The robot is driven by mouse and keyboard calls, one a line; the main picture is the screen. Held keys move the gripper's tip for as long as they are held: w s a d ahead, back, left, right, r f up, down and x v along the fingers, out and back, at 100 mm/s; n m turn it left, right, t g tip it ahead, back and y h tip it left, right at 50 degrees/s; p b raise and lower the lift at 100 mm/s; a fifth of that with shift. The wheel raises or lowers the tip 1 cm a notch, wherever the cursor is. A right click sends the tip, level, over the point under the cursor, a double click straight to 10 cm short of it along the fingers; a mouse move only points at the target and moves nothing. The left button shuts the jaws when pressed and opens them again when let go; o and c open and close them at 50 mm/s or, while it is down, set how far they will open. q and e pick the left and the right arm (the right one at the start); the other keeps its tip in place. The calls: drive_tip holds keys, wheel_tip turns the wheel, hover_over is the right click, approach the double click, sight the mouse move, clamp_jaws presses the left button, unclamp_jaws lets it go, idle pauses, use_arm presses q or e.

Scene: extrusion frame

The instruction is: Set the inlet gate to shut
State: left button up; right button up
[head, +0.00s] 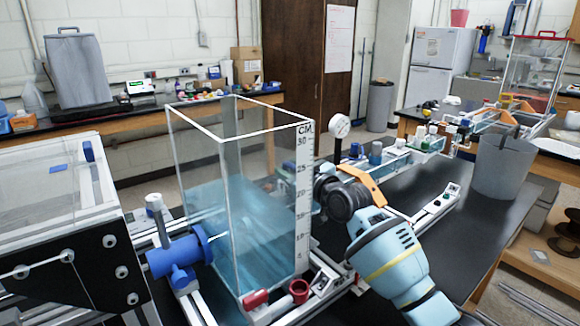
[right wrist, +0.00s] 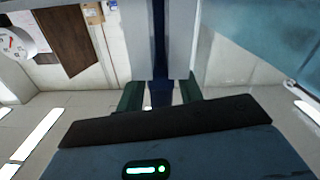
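A clear water tank (head: 205,150) with a CM scale stands in the middle of the head view, with blue water low in it. No part is clearly marked as the inlet gate. A blue valve (head: 182,258) with a white upright stem sits at the tank's left. My right gripper (head: 308,192) is at the tank's right side, its fingers mostly hidden. My left gripper is out of view.
A round gauge (head: 339,126) stands behind my right arm. A grey bin (head: 500,165) stands on the black bench at right.

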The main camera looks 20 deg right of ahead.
drive_tip(key=shift+r, duration=0.2)
drive_tip(key=v, duration=0.8)
drive_tip(key=shift+f, duration=0.15)
idle(0.5)
